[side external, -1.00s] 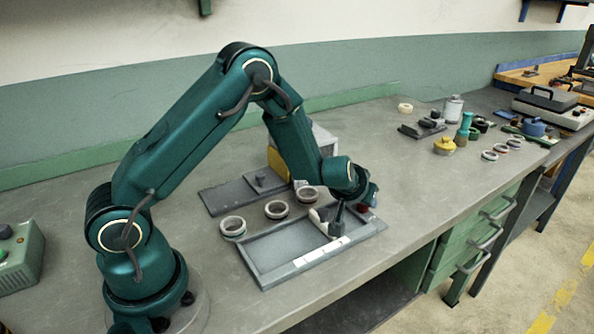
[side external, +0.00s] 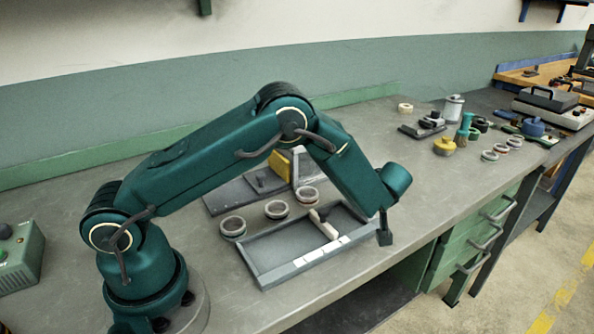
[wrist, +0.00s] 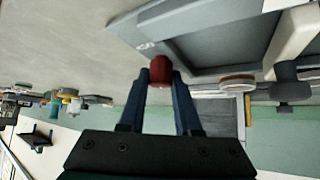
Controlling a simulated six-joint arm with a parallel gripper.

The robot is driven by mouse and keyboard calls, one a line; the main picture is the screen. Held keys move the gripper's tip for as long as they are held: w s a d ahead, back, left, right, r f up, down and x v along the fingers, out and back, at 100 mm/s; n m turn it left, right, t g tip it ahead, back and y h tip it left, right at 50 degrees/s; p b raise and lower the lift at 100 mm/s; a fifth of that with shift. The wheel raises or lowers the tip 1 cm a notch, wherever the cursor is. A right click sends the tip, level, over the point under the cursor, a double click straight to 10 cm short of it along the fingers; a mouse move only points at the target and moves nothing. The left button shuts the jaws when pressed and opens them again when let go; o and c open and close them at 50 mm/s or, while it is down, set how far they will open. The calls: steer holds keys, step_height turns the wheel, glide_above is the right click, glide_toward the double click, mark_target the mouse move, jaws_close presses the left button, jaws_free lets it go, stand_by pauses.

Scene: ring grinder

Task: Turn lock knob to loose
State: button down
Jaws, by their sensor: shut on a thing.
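The red lock knob (wrist: 159,70) shows in the wrist view at the edge of the grey tray fixture (wrist: 240,48). The dark blue fingers of my gripper (wrist: 160,80) are on either side of it and shut on it. I cannot read the knob's setting. In the side external view my gripper (side external: 385,238) points down just off the right end of the tray fixture (side external: 268,275). The knob is hidden behind my wrist there.
A pale bar (side external: 324,225) with a dark knob crosses the tray. A yellow block (side external: 280,165) stands behind. The bench's front edge is close to my gripper.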

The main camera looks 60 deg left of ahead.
steer(key=shift+n+g, duration=0.3)
steer(key=shift+n, duration=0.2)
steer(key=c, duration=0.6)
jaws_free()
steer(key=shift+s+a+m, duration=0.1)
steer(key=shift+m, duration=0.3)
